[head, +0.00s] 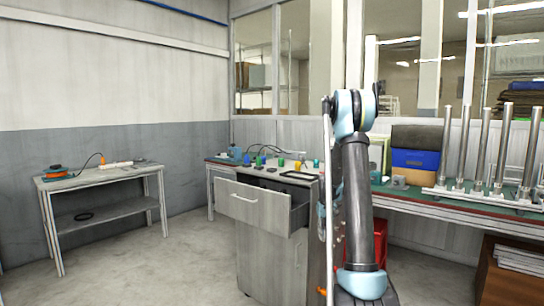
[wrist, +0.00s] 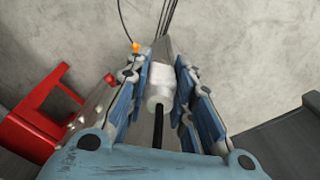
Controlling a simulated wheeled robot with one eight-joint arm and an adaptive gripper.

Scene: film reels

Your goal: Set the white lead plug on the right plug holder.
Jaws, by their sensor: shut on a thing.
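In the wrist view my gripper (wrist: 160,75) is shut on the white lead plug (wrist: 158,88), which sits between the blue finger pads. A dark cable or rod shows below the plug, and thin dark lines run up from the fingertips. In the head view my arm stands upright right of centre, and I cannot make out the gripper or the white plug there. I cannot pick out the right plug holder for certain in either view.
A grey cabinet (head: 265,253) with its top drawer (head: 253,205) pulled out stands beside my arm. A side table (head: 100,176) is at the left. Metal posts (head: 482,150) stand on the right bench. A red stand (wrist: 30,122) is left of the gripper. Floor between tables is clear.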

